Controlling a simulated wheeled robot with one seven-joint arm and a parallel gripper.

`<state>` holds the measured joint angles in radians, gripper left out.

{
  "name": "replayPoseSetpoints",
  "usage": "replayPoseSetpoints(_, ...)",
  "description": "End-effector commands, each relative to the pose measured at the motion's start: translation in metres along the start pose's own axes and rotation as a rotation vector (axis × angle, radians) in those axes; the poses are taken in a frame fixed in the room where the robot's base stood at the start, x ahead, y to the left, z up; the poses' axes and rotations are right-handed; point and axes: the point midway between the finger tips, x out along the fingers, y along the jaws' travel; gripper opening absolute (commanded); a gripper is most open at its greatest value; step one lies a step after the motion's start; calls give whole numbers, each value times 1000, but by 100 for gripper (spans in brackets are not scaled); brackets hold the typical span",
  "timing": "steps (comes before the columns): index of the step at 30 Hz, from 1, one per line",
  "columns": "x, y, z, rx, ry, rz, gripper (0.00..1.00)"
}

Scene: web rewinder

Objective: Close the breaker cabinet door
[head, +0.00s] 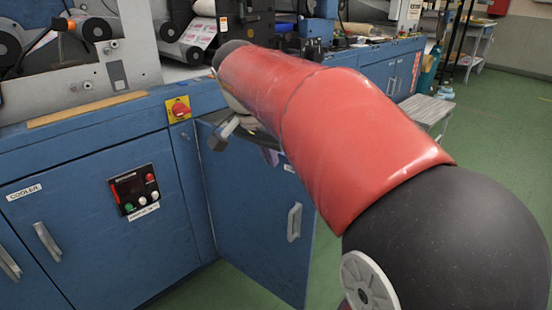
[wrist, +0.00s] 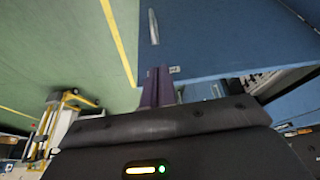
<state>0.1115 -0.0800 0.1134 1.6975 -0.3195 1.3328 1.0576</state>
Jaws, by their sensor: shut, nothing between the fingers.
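The breaker cabinet door (head: 245,215) is a blue panel standing open, swung out from the blue cabinet row. Its metal handle (head: 294,222) is toward its right side. My gripper (head: 270,157) has purple fingers, which show beside the upper part of the door, partly hidden by my red arm. In the wrist view the door (wrist: 225,35) fills the upper right, with its handle (wrist: 153,27) near the top. My gripper (wrist: 160,72) is shut and empty, its fingertips by the door's top edge near a small label. I cannot tell if they touch. The cabinet's opening is mostly hidden in the head view.
A red rotary switch (head: 179,109) on a yellow plate is at the cabinet's upper edge. A control panel (head: 135,191) is on the left cabinet face. A small grey stool (head: 430,110) stands to the right. Green floor (head: 500,130) is open at right.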

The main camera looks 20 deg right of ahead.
Motion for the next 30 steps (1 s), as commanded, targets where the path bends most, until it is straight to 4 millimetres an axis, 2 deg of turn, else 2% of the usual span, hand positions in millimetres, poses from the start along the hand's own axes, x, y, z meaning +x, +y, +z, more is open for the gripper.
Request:
replayPoseSetpoints(4, -3, -6, -10, 49, 3, 17, 0)
replayPoseSetpoints(8, 11, -5, -10, 52, 2, 20, 0)
replayPoseSetpoints(21, 100, -3, -9, 49, 1, 19, 0)
replayPoseSetpoints(24, 102, -2, -28, 53, 3, 17, 0)
replayPoseSetpoints(30, 109, -2, -45, 51, 4, 15, 0)
